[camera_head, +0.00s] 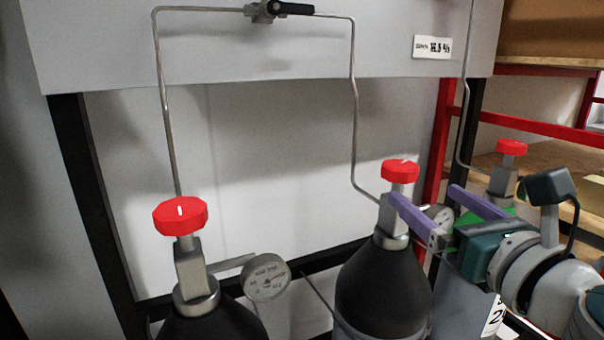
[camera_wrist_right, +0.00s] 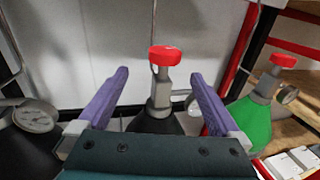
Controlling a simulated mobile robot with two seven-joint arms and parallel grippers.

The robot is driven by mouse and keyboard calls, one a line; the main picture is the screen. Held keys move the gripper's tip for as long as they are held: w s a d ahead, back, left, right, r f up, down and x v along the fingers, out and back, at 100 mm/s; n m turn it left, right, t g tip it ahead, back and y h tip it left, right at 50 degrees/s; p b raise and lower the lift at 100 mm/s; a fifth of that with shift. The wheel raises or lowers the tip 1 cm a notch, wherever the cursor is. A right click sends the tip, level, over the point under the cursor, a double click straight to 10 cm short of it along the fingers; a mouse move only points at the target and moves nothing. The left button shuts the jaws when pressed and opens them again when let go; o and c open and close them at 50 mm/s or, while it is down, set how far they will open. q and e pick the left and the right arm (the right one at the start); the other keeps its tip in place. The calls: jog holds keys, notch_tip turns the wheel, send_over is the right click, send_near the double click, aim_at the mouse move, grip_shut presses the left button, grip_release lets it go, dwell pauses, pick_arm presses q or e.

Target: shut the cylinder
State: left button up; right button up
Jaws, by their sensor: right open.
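Three gas cylinders with red valve knobs show in the head view. The left black cylinder (camera_head: 212,322) has a red knob (camera_head: 180,216) with a white mark. The middle black cylinder (camera_head: 382,285) has a red knob (camera_head: 400,171). The right cylinder is green, mostly hidden behind my arm, with a red knob (camera_head: 511,147). My right gripper (camera_head: 424,193) is open and empty, its purple fingers pointing toward the middle valve. In the wrist view the middle red knob (camera_wrist_right: 165,55) appears between and beyond the fingertips (camera_wrist_right: 160,76); no contact shows. My left gripper is out of view.
Thin metal pipes (camera_head: 355,110) run down the wall panel to the valves. A pressure gauge (camera_head: 267,278) sits beside the left valve; another (camera_head: 439,216) is near the right fingers. A red-framed wooden shelf (camera_head: 560,128) stands at the right.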

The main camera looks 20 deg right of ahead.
aim_at(399, 169)
jog(key=w, duration=0.3)
jog(key=w+d, duration=0.1)
jog(key=w, duration=0.2)
jog(key=w+d+b, duration=0.1)
jog(key=w, duration=0.2)
jog(key=shift+d+r, duration=0.15)
jog(key=shift+w, duration=0.7)
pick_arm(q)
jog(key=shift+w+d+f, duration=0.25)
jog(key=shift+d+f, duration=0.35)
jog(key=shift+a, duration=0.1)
pick_arm(e)
jog(key=shift+c, duration=0.2)
jog(key=c, duration=1.2)
jog(key=shift+c, duration=0.6)
